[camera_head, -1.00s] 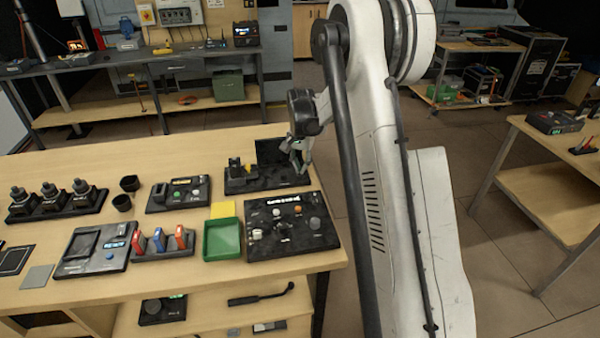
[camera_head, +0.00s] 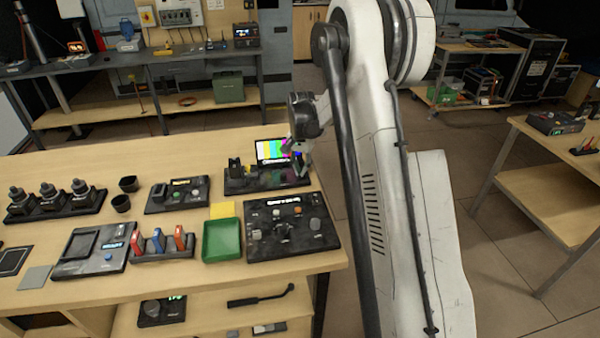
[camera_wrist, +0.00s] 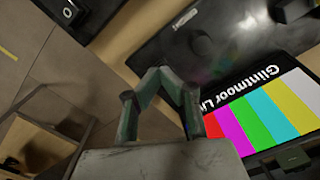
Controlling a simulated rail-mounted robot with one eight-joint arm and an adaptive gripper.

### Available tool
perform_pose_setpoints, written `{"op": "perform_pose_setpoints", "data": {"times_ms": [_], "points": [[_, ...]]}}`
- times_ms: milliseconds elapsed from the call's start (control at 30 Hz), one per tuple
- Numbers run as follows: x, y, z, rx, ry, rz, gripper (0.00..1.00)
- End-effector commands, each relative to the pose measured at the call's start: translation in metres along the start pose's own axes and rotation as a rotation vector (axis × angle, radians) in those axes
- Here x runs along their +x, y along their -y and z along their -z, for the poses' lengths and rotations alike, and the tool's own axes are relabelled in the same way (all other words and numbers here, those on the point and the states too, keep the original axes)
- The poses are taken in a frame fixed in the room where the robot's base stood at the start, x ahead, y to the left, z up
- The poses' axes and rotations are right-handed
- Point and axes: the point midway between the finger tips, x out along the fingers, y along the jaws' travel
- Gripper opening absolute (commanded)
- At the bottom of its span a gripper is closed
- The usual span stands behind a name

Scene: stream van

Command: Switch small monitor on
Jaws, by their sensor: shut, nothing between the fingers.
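The small monitor (camera_head: 271,151) stands at the back right of the wooden table, on a black base (camera_head: 262,181). Its screen is lit with vertical colour bars; in the wrist view the lit screen (camera_wrist: 265,115) also shows white lettering. My gripper (camera_head: 303,165) is at the monitor's right side, just above the base, partly hidden by my wrist. In the wrist view my gripper (camera_wrist: 178,85) is shut and empty, its fingers reaching beside the screen's edge toward the dark base. A dark round knob (camera_wrist: 187,42) shows on the base beyond the fingertips. I cannot tell whether the fingers touch anything.
A black control panel (camera_head: 290,240) with knobs, a green tray (camera_head: 222,253) and a yellow pad (camera_head: 222,210) are in front of the monitor. A small black device (camera_head: 180,208) is to its left. Open floor lies right of the table.

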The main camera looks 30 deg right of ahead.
Motion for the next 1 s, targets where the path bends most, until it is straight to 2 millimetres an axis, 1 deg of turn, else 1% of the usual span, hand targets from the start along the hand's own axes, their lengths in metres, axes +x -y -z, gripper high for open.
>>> {"op": "perform_pose_setpoints", "data": {"times_ms": [600,1000], "points": [[-0.043,0.000,0.000,0.000,0.000,0.000,0.00],[-0.068,0.000,0.000,0.000,0.000,0.000,0.00]]}}
